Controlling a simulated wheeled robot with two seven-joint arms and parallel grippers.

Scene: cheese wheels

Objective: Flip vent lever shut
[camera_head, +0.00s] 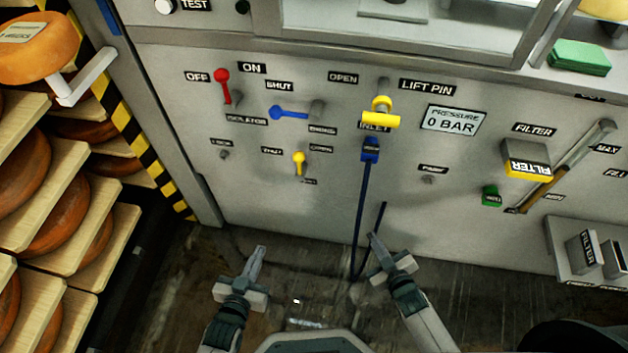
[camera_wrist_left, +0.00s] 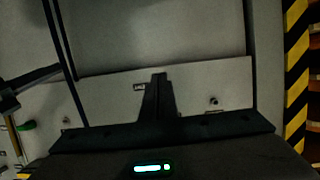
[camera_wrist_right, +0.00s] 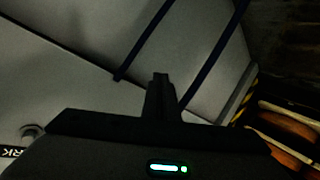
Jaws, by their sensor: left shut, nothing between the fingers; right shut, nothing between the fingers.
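A small yellow lever (camera_head: 299,162) sits low on the grey panel in the head view, between a label at its left that seems to read SHUT and one at its right that seems to read OPEN. The label below it is too small to read, so I cannot tell for sure that it is the vent lever. It stands roughly upright. A blue lever (camera_head: 288,112) above points left, near a SHUT label. My left gripper (camera_head: 261,250) is shut and empty, below and left of the yellow lever. My right gripper (camera_head: 373,238) is shut and empty, below the panel's middle.
A red isolator lever (camera_head: 222,84), a yellow lift pin handle (camera_head: 381,113) and a blue connector (camera_head: 370,150) with a hanging hose are on the panel. Shelves of cheese wheels (camera_head: 50,220) stand at the left, beside a striped post (camera_head: 140,130). Floor before the panel is mostly clear.

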